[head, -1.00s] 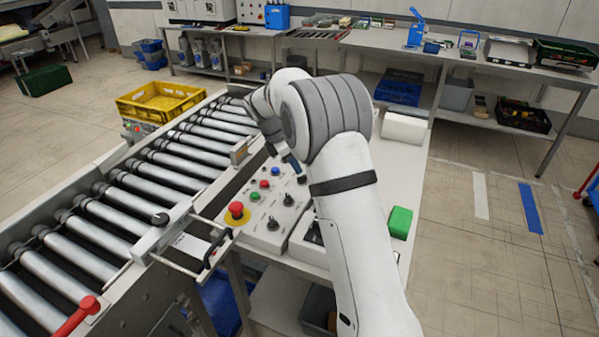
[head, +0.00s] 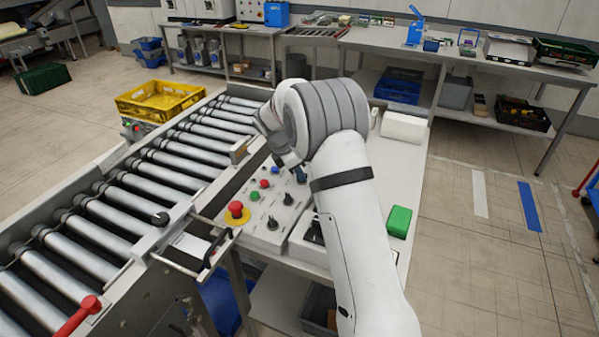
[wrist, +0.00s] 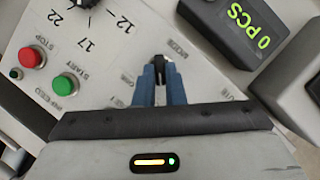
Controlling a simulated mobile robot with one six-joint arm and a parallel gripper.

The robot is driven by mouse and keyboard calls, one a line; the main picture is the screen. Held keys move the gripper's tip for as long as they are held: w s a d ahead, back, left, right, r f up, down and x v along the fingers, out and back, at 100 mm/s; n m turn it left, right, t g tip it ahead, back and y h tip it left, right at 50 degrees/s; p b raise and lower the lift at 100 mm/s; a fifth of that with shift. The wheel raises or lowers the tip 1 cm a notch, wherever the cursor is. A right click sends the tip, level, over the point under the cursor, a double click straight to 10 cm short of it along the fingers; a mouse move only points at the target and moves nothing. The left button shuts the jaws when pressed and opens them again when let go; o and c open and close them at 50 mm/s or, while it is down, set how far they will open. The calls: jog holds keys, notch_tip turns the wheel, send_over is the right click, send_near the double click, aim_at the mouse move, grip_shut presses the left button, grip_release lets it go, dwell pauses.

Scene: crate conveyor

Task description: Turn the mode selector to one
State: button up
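The mode selector (wrist: 158,64) is a small black knob in the wrist view, next to a label that appears to read MODE. My gripper (wrist: 160,72) has its two blue fingers on either side of this knob, with only a narrow gap between them. The knob's lower part is hidden by the fingers. I cannot tell whether the fingers press on it, nor where its pointer stands. In the head view my gripper (head: 301,174) is low over the far end of the grey control panel (head: 258,238), partly behind my arm.
The panel carries a red stop button (wrist: 30,57), a green start button (wrist: 64,84), another black knob (head: 272,222) and a red emergency button (head: 236,210). A counter display (wrist: 248,28) reading 0 PCS stands close by. The roller conveyor (head: 150,185) runs along the left.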

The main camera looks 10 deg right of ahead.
jog(key=shift+d, duration=0.15)
grip_shut()
jog(key=shift+m+g+p, duration=0.3)
jog(key=shift+m, duration=0.1)
jog(key=m+p, duration=0.1)
jog(key=m, duration=0.1)
jog(key=m+g+p, duration=0.1)
jog(key=shift+w+m+g, duration=0.15)
jog(key=shift+m+g, duration=0.15)
jog(key=shift+m, duration=0.1)
jog(key=m, duration=0.2)
jog(key=m+g+p, duration=0.1)
jog(key=m, duration=0.1)
jog(key=shift+w+m+g+y, duration=0.2)
jog(key=shift+m+g+y, duration=0.1)
jog(key=m+g+y+p, duration=0.1)
jog(key=m, duration=0.3)
jog(key=shift+w+d+f, duration=0.1)
jog(key=shift+d, duration=0.05)
jog(key=shift+d+m+g+y, duration=0.15)
jog(key=shift+m+y, duration=0.3)
jog(key=shift+m, duration=0.65)
jog(key=shift+m+g+y, duration=0.15)
jog(key=shift+m+y, duration=0.3)
jog(key=shift+m, duration=0.65)
